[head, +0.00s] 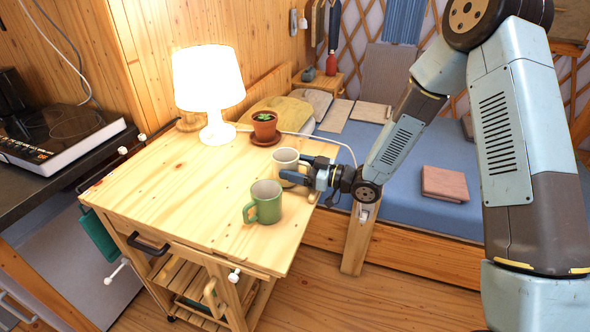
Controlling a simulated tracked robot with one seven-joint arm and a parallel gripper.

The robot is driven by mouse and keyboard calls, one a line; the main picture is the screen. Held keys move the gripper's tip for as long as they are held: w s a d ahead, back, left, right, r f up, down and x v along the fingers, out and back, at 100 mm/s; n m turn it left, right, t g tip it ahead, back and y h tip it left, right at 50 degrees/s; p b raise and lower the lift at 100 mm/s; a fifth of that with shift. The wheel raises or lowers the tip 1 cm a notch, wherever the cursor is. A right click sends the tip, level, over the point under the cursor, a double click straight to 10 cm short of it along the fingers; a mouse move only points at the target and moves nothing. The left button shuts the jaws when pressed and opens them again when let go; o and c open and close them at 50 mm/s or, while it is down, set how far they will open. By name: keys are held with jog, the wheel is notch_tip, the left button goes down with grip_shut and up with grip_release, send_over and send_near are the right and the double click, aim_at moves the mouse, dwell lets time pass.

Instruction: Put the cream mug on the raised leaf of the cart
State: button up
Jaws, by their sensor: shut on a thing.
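The cream mug (285,161) is upright at the right side of the cart's wooden top (172,190), behind the green mug. My gripper (308,177) reaches in from the right and is shut on the cream mug. The fingers cover part of the mug's right side. I cannot tell whether its base touches the top. The cart's top looks like one flat, level surface, and I cannot tell which part is the raised leaf.
A green mug (264,203) stands just in front of the cream mug. A potted plant (264,126) on a saucer and a lit white lamp (212,92) stand at the back. The left and front of the top are clear. A bed (420,205) lies right.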

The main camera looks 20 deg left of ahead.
jog(key=shift+a+f, duration=0.15)
jog(key=shift+f, duration=0.3)
jog(key=shift+s, duration=0.15)
jog(key=o, duration=1.5)
jog(key=shift+a, duration=0.1)
jog(key=d, duration=1.2)
jog(key=shift+s+d, duration=0.1)
jog(key=shift+s, duration=0.3)
